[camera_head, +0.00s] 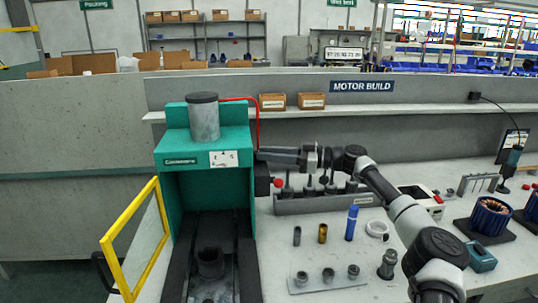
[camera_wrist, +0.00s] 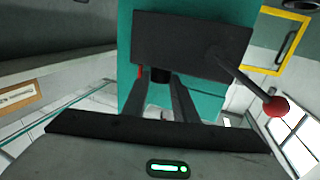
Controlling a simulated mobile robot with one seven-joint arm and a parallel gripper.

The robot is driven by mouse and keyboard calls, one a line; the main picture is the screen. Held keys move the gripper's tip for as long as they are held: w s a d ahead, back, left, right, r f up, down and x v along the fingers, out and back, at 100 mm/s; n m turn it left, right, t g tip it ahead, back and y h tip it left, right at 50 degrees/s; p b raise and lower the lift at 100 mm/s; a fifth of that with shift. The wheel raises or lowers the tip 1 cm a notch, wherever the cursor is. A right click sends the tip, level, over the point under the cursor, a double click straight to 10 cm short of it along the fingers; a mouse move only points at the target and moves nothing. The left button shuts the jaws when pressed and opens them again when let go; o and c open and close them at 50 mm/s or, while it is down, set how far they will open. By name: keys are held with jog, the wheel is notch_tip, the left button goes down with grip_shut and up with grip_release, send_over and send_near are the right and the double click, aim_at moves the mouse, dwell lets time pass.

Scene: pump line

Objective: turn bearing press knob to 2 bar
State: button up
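The bearing press (camera_head: 205,175) is a green machine with a grey cylinder on top, at left centre in the head view. In the wrist view its dark side box (camera_wrist: 190,45) fills the upper middle, and a small black round knob (camera_wrist: 160,76) shows under it. My gripper (camera_head: 268,156) reaches the press's right side from the right. In the wrist view its two dark fingers (camera_wrist: 161,88) point at the knob, with their tips close to its two sides. Whether they touch it cannot be told. The knob's setting is not readable.
A lever with a red ball (camera_wrist: 276,106) sticks out of the box, close to my gripper. A yellow-framed guard (camera_head: 135,245) stands open at the press's left. A tool rack (camera_head: 320,204) and small parts stand on the bench right of the press, below my arm.

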jog(key=shift+s+f+t+b, duration=0.1)
jog(key=shift+f+t+b, duration=0.15)
jog(key=shift+b, duration=0.7)
jog(key=shift+c, duration=0.3)
jog(key=t+b, duration=0.1)
jog(key=m+t+b, duration=0.1)
jog(key=b, duration=0.1)
jog(key=shift+s+f+h, duration=0.1)
jog(key=shift+s+h, duration=0.1)
jog(key=shift+h, duration=0.2)
jog(key=m+t+b, duration=0.1)
jog(key=m+t+h+b, duration=0.1)
jog(key=shift+s+a+b, duration=0.2)
jog(key=shift+b, duration=0.15)
jog(key=shift+s+a+r+m+t+h+b, duration=0.1)
jog(key=shift+r+m+t+h+b, duration=0.25)
jog(key=shift+m+t+h+b, duration=0.45)
jog(key=shift+t, duration=0.25)
jog(key=o, duration=1.1)
jog(key=shift+c, duration=0.2)
jog(key=shift+y, duration=0.3)
